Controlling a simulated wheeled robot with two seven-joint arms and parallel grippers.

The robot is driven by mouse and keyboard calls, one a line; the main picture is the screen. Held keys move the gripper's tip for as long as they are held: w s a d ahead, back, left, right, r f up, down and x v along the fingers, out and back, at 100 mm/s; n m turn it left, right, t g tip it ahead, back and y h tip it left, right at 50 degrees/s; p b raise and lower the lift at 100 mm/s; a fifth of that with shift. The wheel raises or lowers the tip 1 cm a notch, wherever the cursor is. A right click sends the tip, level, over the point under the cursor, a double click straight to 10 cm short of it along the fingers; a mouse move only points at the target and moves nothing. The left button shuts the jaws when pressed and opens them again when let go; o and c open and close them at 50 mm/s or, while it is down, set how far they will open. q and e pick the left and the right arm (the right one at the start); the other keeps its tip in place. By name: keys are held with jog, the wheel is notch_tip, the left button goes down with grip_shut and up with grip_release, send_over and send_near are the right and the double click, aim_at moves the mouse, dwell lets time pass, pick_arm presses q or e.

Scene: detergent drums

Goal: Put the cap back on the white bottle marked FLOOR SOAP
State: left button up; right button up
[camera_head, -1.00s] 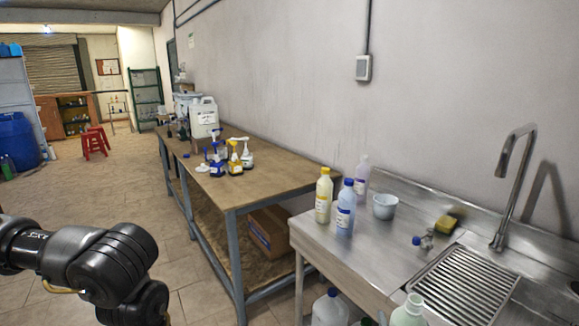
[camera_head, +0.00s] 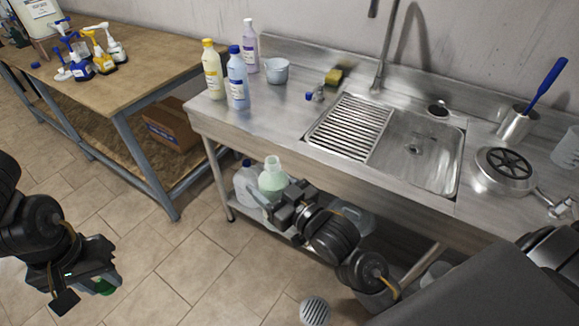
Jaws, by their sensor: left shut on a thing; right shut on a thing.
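A pale, green-tinted bottle (camera_head: 272,180) with an open neck and no cap stands below the sink counter's front. No marking on it can be read. My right gripper (camera_head: 266,206) is shut on it at its side, and the fingers partly cover it. My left gripper (camera_head: 85,288) is at the lower left, above the floor and well apart from the bottle. It is shut on a small green thing that looks like a cap (camera_head: 104,287), mostly hidden by the fingers.
A blue-capped jug (camera_head: 245,180) stands just left of the bottle. The steel counter (camera_head: 290,105) overhangs behind, holding yellow (camera_head: 212,70), blue (camera_head: 237,82) and pale lilac (camera_head: 249,48) bottles. A wooden table (camera_head: 130,68) with pump bottles is at left. Tiled floor between my grippers is clear.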

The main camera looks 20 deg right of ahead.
jog(key=a+f+n+g+y, duration=0.2)
jog(key=a+n+g+y, duration=0.1)
jog(key=a, duration=0.5)
jog(key=shift+s+f+n+y, duration=0.2)
jog(key=shift+n+y, duration=0.3)
jog(key=shift+y, duration=0.6)
pick_arm(q)
jog(key=shift+w, duration=0.1)
jog(key=shift+w+d+r, duration=0.2)
jog(key=shift+d, duration=0.05)
jog(key=w+d+r+n, duration=0.2)
jog(key=d+r, duration=0.3)
jog(key=d, duration=0.4)
jog(key=w+d+r+n, duration=0.2)
jog(key=d+r+n, duration=0.2)
jog(key=d, duration=0.6)
jog(key=w+d+r+n, duration=0.2)
jog(key=d+r+n, duration=0.1)
jog(key=d+r, duration=0.4)
jog(key=shift+d, duration=1.25)
pick_arm(e)
jog(key=shift+w, duration=0.1)
pick_arm(q)
jog(key=shift+f, duration=0.15)
